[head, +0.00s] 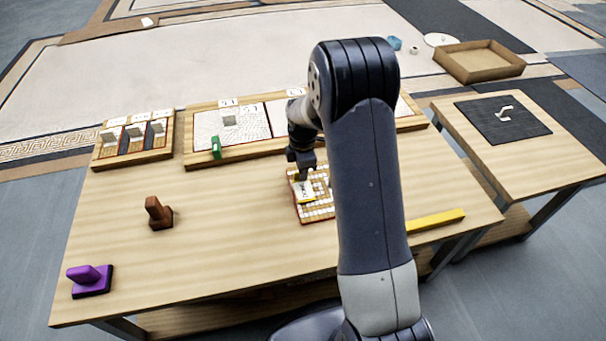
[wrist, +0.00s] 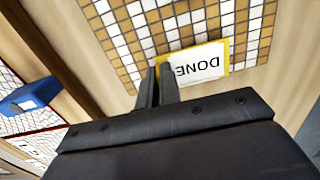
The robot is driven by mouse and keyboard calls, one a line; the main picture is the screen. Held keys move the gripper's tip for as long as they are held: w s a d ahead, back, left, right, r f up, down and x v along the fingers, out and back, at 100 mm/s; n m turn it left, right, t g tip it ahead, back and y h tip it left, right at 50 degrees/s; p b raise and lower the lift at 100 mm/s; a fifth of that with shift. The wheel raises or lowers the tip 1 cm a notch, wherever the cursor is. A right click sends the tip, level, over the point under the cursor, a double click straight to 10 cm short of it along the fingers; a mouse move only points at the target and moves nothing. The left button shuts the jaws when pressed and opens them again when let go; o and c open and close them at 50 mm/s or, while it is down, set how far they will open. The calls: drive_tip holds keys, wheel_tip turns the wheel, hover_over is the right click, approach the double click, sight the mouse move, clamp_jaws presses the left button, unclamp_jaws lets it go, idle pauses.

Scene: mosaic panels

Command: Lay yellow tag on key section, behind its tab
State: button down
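The yellow tag (head: 305,193) has a white face reading DONE and shows large in the wrist view (wrist: 201,65). It is over the near part of a small brown-and-white tiled panel (head: 318,212), also in the wrist view (wrist: 130,30). My gripper (head: 303,177) points down at the tag. In the wrist view its fingers (wrist: 157,72) are close together at the tag's left end, and seem shut on it. Whether the tag touches the panel is unclear. A long sectioned board (head: 185,150) with upright tabs stands behind; which section is key cannot be read.
A green block (head: 216,147) sits at the long board's front left. A three-part tray (head: 95,160) is farther left. A brown stamp (head: 158,212) and a purple stamp (head: 90,280) stand on the left table. A yellow bar (head: 436,220) lies right. My arm hides part of the long board.

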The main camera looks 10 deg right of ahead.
drive_tip(key=shift+f, duration=0.3)
drive_tip(key=shift+f, duration=0.1)
drive_tip(key=c, duration=2.1)
unclamp_jaws()
drive_tip(key=shift+f, duration=0.1)
drive_tip(key=o, duration=0.5)
wheel_tip(320, 180, up, 12)
drive_tip(key=p, duration=0.3)
drive_tip(key=shift+r, duration=0.2)
